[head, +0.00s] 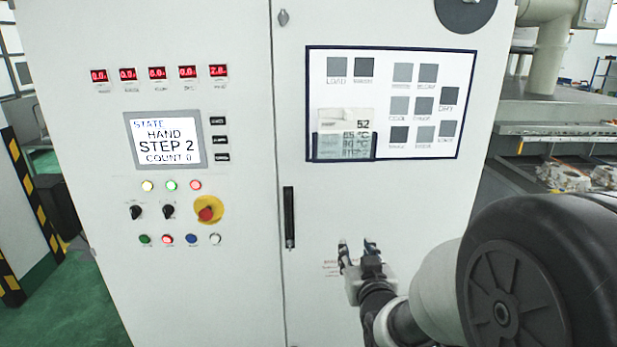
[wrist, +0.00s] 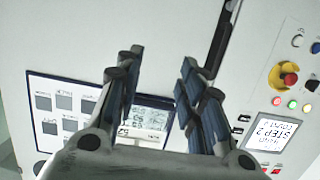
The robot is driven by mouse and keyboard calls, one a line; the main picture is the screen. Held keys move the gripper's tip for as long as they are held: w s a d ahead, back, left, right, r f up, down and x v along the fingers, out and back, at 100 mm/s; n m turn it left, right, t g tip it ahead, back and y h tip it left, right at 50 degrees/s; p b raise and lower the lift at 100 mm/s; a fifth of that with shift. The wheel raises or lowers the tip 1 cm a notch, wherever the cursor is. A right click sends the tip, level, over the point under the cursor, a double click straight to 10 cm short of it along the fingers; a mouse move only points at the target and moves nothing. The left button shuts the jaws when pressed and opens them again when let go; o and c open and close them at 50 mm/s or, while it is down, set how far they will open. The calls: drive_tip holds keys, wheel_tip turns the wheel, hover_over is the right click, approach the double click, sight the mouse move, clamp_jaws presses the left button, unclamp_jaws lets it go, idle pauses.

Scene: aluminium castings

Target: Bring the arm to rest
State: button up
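My gripper (head: 357,247) is in front of the right door of a white control cabinet (head: 235,290), below the framed panel and right of the black door handle. In the wrist view its two fingers (wrist: 158,75) are spread apart with nothing between them. The cabinet face shows behind the gap. My arm comes in from the lower right of the head view.
The cabinet carries a display (head: 165,139) reading HAND, STEP 2, COUNT 0. Below it are lit lamps, knobs and a red emergency button (head: 207,210). A framed panel (head: 440,146) is on the right door. Castings (head: 565,178) lie at far right. Green floor is at left.

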drive_tip(key=s+g+b, duration=0.1)
drive_tip(key=s+g, duration=1)
drive_tip(key=s, duration=2.2)
drive_tip(key=shift+s+f, duration=0.25)
drive_tip(key=shift+f, duration=0.15)
